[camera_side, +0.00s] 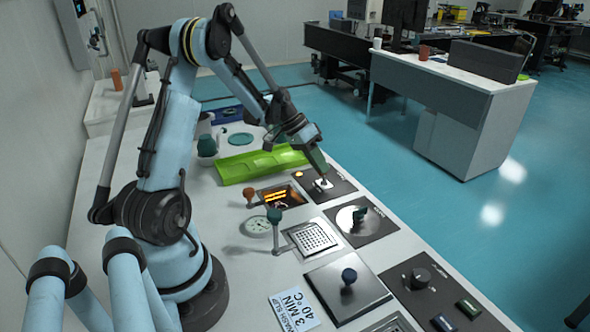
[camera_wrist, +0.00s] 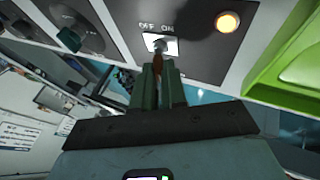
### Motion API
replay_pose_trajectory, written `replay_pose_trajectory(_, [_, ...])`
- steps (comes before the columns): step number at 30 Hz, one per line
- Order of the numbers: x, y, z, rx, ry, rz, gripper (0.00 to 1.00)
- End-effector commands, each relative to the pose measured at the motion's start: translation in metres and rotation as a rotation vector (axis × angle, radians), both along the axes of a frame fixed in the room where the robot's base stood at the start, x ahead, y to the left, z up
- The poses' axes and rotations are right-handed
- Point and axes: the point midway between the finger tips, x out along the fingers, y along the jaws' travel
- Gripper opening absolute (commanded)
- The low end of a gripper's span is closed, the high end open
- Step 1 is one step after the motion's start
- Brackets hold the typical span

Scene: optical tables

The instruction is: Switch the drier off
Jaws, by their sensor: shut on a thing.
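A dark panel (camera_side: 340,190) on the bench carries a toggle switch with a white plate (camera_wrist: 171,47) marked OFF and ON. A lamp (camera_wrist: 227,22) on the panel glows orange; it also shows in the side view (camera_side: 298,174). My gripper (camera_wrist: 160,62) is shut on the switch lever (camera_wrist: 160,44), and its tips are at the plate. In the side view my gripper (camera_side: 324,178) points down at the switch. The fingers hide part of the lever, and I cannot tell which way it leans. A recessed unit (camera_side: 282,196) beside the panel glows orange inside.
A bright green tray (camera_side: 262,163) lies beside the panel, close to my gripper. The bench edge lies to the right.

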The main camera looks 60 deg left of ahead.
Motion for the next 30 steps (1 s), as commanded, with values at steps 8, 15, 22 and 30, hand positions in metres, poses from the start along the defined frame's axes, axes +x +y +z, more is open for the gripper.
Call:
replay_pose_trajectory(8, [0.0, -0.011, 0.005, 0.189, -0.002, -0.004, 0.0])
replay_pose_trajectory(15, [0.0, -0.023, 0.006, 0.416, -0.003, -0.006, 0.0])
replay_pose_trajectory(22, [0.0, -0.034, 0.006, 0.631, -0.004, -0.006, 0.0])
replay_pose_trajectory(30, [0.0, -0.044, 0.003, 0.837, -0.005, -0.005, 0.0])
